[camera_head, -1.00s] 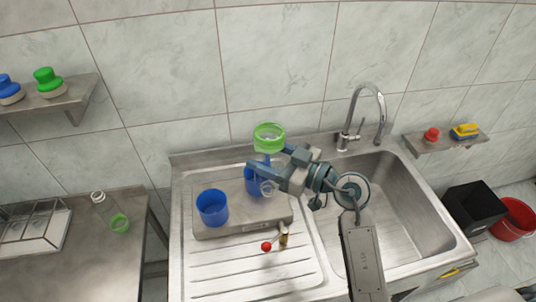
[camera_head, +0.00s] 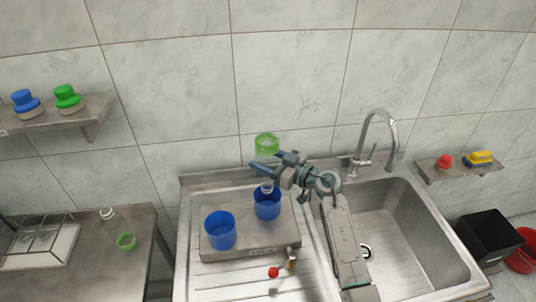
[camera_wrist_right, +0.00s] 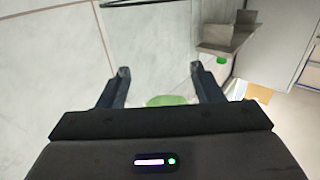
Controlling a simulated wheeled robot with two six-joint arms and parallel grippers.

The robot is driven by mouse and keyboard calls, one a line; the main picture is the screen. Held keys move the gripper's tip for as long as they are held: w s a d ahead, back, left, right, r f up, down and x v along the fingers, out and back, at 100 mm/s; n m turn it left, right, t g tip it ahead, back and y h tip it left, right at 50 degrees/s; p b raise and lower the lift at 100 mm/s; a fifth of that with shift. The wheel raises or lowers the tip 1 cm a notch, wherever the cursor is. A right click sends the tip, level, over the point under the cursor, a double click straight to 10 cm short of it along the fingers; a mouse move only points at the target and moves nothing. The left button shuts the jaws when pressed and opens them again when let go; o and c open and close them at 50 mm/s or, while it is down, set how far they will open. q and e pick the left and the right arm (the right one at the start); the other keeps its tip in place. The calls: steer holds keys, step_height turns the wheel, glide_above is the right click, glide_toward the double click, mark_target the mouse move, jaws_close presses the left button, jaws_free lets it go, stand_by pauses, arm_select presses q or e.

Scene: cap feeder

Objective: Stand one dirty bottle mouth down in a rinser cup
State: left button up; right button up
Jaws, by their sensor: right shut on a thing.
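My right gripper (camera_head: 265,166) is shut on a clear bottle with a green base (camera_head: 266,144). The bottle is upside down, close to upright. Its narrow neck is down at the opening of the right blue rinser cup (camera_head: 267,206); how far it is inside, I cannot tell. In the right wrist view the green base (camera_wrist_right: 167,100) shows between the fingers. The left blue rinser cup (camera_head: 220,232) looks empty. My left gripper is not in view.
Both cups stand on a grey rinser block (camera_head: 245,250) on the drainboard. A red-knobbed lever (camera_head: 274,272) is in front. A tap (camera_head: 378,135) and sink basin (camera_head: 400,235) are to the right. A wire rack (camera_head: 38,240) stands at the far left.

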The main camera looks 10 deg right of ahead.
mark_target(267, 184)
step_height(267, 184, down, 9)
steer(key=b, duration=0.3)
steer(key=shift+s+r, duration=0.1)
steer(key=shift+r, duration=0.1)
steer(key=shift+f, duration=0.3)
steer(key=shift+r, duration=0.1)
steer(key=shift+f, duration=0.5)
steer(key=o, duration=1)
steer(key=shift+o, duration=0.2)
